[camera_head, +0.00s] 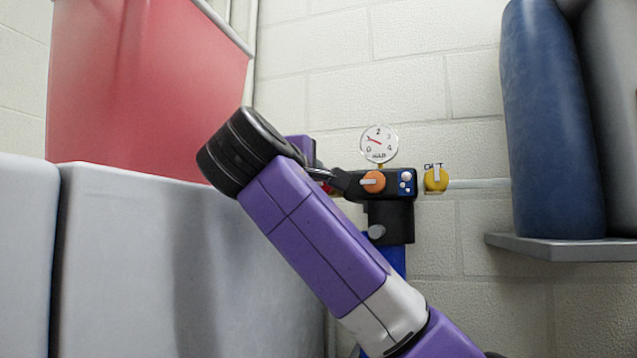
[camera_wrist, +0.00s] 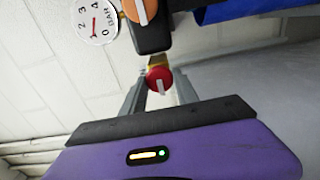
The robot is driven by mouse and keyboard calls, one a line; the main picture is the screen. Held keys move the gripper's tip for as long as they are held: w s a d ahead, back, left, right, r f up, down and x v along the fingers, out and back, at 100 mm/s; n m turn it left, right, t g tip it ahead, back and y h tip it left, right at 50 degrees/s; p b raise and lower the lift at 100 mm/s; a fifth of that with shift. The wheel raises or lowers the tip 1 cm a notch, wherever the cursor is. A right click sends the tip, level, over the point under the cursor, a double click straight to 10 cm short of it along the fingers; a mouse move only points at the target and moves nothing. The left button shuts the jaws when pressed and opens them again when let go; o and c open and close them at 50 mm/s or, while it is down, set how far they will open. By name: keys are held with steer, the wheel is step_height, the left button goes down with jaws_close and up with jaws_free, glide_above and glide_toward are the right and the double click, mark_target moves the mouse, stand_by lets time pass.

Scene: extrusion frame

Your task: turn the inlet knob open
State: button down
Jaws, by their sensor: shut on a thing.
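The inlet knob (camera_wrist: 157,75) is red with a white bar. It sits in the wrist view at the end of the black valve body, on a yellow fitting. The white bar runs roughly up and down in that view. My gripper (camera_wrist: 160,84) has one finger on each side of the knob and is shut on it. In the head view my purple arm and gripper (camera_head: 328,181) reach the left end of the black body and hide most of the knob. No label for it is legible.
An orange knob (camera_head: 373,182) and a round gauge (camera_head: 378,143) are just right of my gripper. A yellow knob (camera_head: 435,180) sits further right on the pipe. A blue cylinder (camera_head: 553,120) stands on a grey shelf (camera_head: 560,247). Pale grey containers (camera_head: 150,270) fill the lower left.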

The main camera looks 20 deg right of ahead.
steer(key=shift+a, duration=0.1)
stand_by(0.3)
steer(key=c, duration=1)
jaws_free()
steer(key=shift+o, duration=0.2)
steer(key=b+v, duration=0.2)
steer(key=v, duration=0.5)
steer(key=shift+s+a+b, duration=0.25)
steer(key=shift+s+b, duration=0.05)
